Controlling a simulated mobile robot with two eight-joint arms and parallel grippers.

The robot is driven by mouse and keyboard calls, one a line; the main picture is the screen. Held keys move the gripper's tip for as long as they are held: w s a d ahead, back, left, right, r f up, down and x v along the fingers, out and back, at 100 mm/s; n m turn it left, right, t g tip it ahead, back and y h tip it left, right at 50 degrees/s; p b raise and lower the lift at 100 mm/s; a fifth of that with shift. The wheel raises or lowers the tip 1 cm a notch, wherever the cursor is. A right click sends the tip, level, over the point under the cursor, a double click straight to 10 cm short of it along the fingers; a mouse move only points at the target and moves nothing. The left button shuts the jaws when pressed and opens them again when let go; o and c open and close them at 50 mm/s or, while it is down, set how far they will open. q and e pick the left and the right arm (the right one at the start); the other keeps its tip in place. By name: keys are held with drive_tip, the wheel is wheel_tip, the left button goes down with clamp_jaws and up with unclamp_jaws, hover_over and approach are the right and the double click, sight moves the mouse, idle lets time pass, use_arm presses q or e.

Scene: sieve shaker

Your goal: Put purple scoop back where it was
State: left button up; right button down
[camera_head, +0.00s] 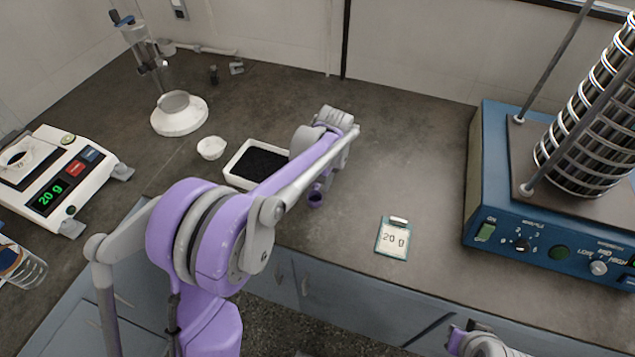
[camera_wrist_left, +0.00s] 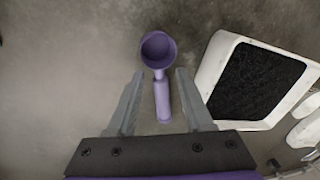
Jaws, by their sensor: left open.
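The purple scoop (camera_wrist_left: 163,98) lies on the bench with its cup toward the far side of the left wrist view and its handle pointing back at me. My left gripper (camera_wrist_left: 160,75) is open, with one finger on each side of the handle and a gap to each. In the head view the scoop's cup (camera_head: 316,198) shows just below my left wrist; its handle is hidden there. My left fingers are hidden in the head view. Only a piece of my right arm shows at the bottom right.
A white tray of black powder (camera_head: 238,181) stands close beside the scoop, with a small white bowl (camera_head: 211,148) beyond. A scale (camera_head: 62,170) reads 20 g at left. A "20 g" card (camera_head: 393,237) lies right of the scoop. The blue sieve shaker (camera_head: 490,190) stands at right.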

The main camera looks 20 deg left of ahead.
use_arm(q)
wheel_tip(320, 180, up, 11)
drive_tip(key=d, duration=0.2)
drive_tip(key=s+d+f+m+t+p, duration=0.1)
drive_tip(key=s+t, duration=0.1)
drive_tip(key=s, duration=0.6)
drive_tip(key=s+d+f+m+t+h+p, duration=0.1)
drive_tip(key=s, duration=0.7)
drive_tip(key=s+d+f+m+t+p, duration=0.1)
drive_tip(key=s+t, duration=0.1)
drive_tip(key=s, duration=0.6)
drive_tip(key=shift+s+f+m+t+h, duration=0.15)
drive_tip(key=shift+f+m+t+h, duration=0.15)
drive_tip(key=shift+h, duration=0.1)
